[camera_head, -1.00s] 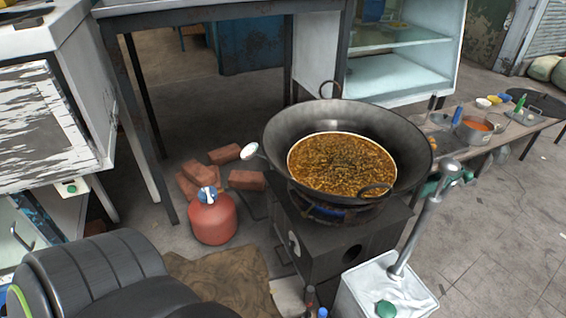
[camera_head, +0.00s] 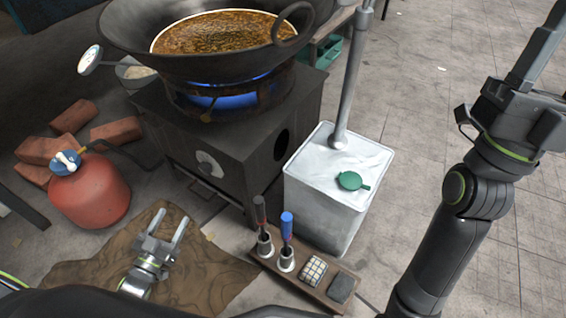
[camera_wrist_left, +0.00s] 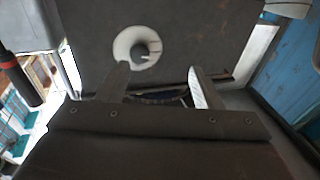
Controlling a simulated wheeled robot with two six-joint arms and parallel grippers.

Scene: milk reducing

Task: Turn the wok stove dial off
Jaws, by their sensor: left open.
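The wok stove (camera_head: 245,140) is a dark metal box with a blue flame burning under the wok (camera_head: 220,50). Its dial (camera_head: 208,165) is a round pale disc with a knob, on the stove's front face. My left gripper (camera_head: 173,218) is open and empty, in front of and below the dial in the head view. In the left wrist view the dial (camera_wrist_left: 138,48) shows beyond my left fingers (camera_wrist_left: 160,80), apart from them and nearer the left finger. My right arm's end (camera_head: 515,110) is at the upper right, far from the dial; its jaw opening is unclear.
A white canister (camera_head: 338,190) with a green cap stands right of the stove. A wooden holder (camera_head: 318,275) with tools is before it. Brown cloth (camera_head: 200,275) lies under my left gripper.

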